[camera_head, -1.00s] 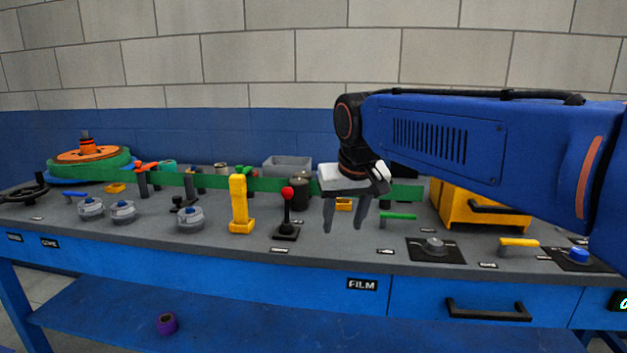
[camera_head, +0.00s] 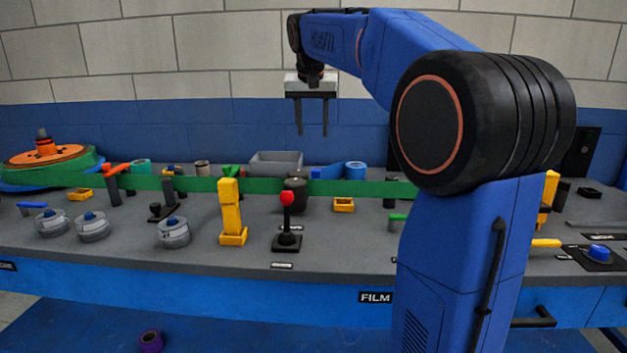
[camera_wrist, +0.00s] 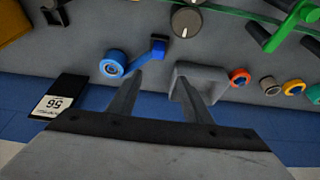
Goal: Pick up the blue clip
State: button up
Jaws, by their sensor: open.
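The blue clip (camera_head: 328,172) lies on the grey bench top near the back, between the grey bin and a blue roll. It also shows in the wrist view (camera_wrist: 148,54) as a blue bar with a dark end, just beyond my left fingertip. My gripper (camera_head: 312,134) is open and empty, with its fingers pointing down above the back of the bench. In the wrist view the gap between my fingertips (camera_wrist: 160,76) is empty, and the clip is apart from them.
The grey bin (camera_head: 277,163) and the blue roll (camera_head: 355,170) stand close to the clip. A green strip (camera_head: 205,184) runs along the bench in front of it. A red-knobbed lever (camera_head: 287,220) and a yellow post (camera_head: 232,213) stand nearer the front. A block wall rises behind.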

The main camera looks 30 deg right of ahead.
send_near(316, 170)
jog(key=w+f, duration=0.1)
jog(key=f, duration=0.1)
jog(key=w+d+f, duration=0.1)
jog(key=w+f, duration=0.1)
jog(key=shift+d+f, duration=0.1)
jog(key=shift+f, duration=0.1)
jog(key=f, duration=0.2)
jog(key=d+f, duration=0.1)
jog(key=f, duration=0.1)
jog(key=shift+w+f, duration=0.1)
jog(key=shift+f, duration=0.15)
jog(key=shift+w+f, duration=0.15)
jog(key=shift+f, duration=0.25)
grip_shut()
